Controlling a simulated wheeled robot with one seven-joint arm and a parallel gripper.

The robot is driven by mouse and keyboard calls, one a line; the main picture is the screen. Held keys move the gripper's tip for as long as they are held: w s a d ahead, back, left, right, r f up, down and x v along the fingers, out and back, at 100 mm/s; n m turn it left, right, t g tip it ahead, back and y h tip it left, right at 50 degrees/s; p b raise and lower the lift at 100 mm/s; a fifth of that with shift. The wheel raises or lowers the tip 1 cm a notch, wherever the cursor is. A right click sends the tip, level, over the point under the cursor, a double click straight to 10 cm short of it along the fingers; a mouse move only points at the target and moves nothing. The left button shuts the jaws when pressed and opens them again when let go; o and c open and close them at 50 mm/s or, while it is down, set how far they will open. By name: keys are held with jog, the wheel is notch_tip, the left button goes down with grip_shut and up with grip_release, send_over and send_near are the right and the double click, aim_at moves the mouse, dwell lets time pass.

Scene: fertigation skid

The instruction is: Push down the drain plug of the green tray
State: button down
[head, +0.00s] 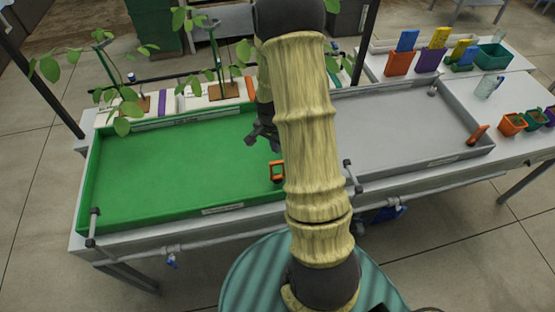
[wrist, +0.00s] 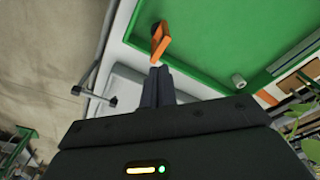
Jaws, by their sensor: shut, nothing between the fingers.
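The green tray (head: 170,170) lies on the left of the bench. An orange piece (head: 277,163), which looks like its drain plug, sits in the front right corner, partly beside my arm. In the wrist view the orange piece (wrist: 160,40) stands up from the green floor, with a small dark part at its far end. My gripper (head: 265,142) is above the tray's right end, behind the orange piece in the picture. In the wrist view my gripper (wrist: 157,72) has its dark fingers together and empty, tips close to the orange piece. I cannot tell whether they touch.
A grey tray (head: 400,130) with an orange-red piece (head: 478,134) is on the right. A grey cylinder (wrist: 238,81) stands in the green tray. A pipe (head: 215,242) runs along the front.

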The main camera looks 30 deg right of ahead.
jog(key=shift+f, duration=0.1)
jog(key=shift+f, duration=0.1)
jog(key=f+b, duration=0.1)
jog(key=f, duration=0.1)
jog(key=f+b, duration=0.4)
jog(key=shift+w+d+f, duration=0.2)
jog(key=shift+d+f, duration=0.2)
dwell(0.3)
